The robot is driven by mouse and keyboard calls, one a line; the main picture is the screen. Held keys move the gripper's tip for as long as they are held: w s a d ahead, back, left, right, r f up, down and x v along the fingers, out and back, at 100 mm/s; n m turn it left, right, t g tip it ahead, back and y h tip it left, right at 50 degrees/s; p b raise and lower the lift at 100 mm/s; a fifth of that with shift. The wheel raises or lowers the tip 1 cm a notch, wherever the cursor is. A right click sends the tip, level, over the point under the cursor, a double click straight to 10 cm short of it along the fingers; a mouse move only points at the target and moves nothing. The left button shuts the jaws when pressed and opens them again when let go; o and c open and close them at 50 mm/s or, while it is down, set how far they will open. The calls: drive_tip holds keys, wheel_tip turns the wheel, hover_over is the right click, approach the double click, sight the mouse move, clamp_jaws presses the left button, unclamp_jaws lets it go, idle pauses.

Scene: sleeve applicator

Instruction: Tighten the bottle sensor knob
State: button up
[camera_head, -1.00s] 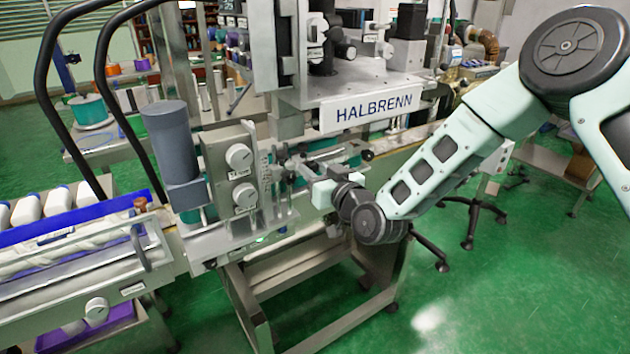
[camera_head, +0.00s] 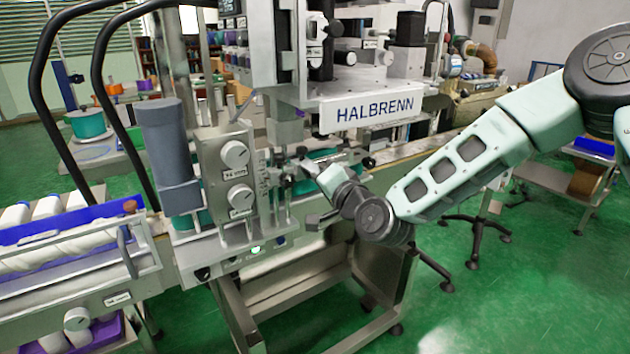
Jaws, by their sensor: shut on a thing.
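The labelling machine with the HALBRENN sign (camera_head: 372,112) stands in the middle. My gripper (camera_head: 298,172) reaches in from the right to the small metal rods and brackets between the grey-knobbed plate and the conveyor. Its jaws are shut on a small part there, apparently the bottle sensor knob, which the fingers and wrist mostly hide. Two large pale grey dials, an upper one (camera_head: 235,154) and a lower one (camera_head: 240,197), sit on the plate to the left, apart from my gripper. A small black knob (camera_head: 368,162) ends a rod to the right, above my wrist.
A dark grey motor cylinder (camera_head: 167,140) stands left of the plate. White bottles (camera_head: 75,200) lie along the blue-railed infeed at left. Black curved handles rise behind. Green floor is clear at the lower right, beside a wheeled stool base (camera_head: 473,225).

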drive_tip(key=m+b, duration=0.1)
drive_tip(key=m, duration=0.5)
drive_tip(key=shift+f+b, duration=0.15)
drive_tip(key=shift+b, duration=0.2)
idle(0.3)
drive_tip(key=o, duration=1)
drive_tip(key=shift+c, duration=0.2)
drive_tip(key=b+v, duration=0.8)
drive_tip(key=v, duration=0.9)
drive_tip(key=shift+d, duration=0.2)
drive_tip(key=shift+s, duration=0.15)
